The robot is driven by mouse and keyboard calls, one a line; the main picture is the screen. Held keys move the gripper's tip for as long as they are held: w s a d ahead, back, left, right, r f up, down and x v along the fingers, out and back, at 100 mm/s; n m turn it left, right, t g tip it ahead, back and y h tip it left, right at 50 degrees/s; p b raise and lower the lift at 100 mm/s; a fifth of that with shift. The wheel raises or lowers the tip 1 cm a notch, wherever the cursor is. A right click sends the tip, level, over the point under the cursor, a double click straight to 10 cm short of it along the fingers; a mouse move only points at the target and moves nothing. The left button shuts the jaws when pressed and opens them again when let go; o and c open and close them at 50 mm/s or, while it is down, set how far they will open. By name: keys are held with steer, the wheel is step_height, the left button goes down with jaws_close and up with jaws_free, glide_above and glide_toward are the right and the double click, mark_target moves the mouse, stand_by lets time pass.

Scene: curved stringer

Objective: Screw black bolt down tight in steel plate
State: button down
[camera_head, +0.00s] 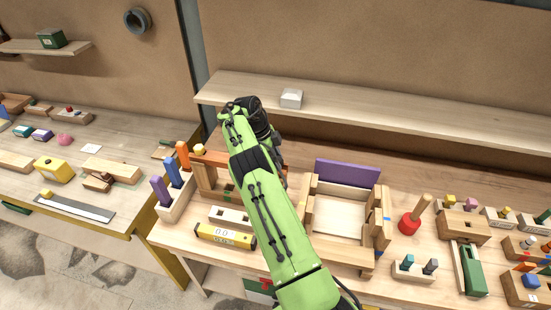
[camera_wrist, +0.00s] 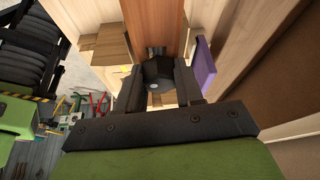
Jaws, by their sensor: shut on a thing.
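In the wrist view my gripper (camera_wrist: 158,78) is shut on a dark, rounded piece, which I take to be the black bolt (camera_wrist: 156,71). One finger presses on each side of it. A small light spot shows on its near face. The bolt's shank and any thread are hidden behind the head. An orange-brown wooden board (camera_wrist: 158,25) lies just beyond the bolt. I cannot make out the steel plate clearly in either view. In the head view my own green arm covers the fingers and the bolt.
The bench holds a wooden frame (camera_head: 311,215) with a purple board (camera_head: 347,174), a peg rack (camera_head: 176,206), a yellow level (camera_head: 225,235) and a red-based peg (camera_head: 409,224). A long shelf (camera_head: 390,112) runs behind. In the wrist view the purple board (camera_wrist: 204,66) stands close right of the fingers.

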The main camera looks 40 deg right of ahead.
steer(key=shift+f+m+y, duration=0.1)
steer(key=shift+m+y, duration=0.2)
steer(key=shift+m, duration=0.4)
steer(key=shift+s+f+m+g+y, duration=0.1)
steer(key=shift+f+m+g+y, duration=0.15)
steer(key=shift+m+g, duration=0.45)
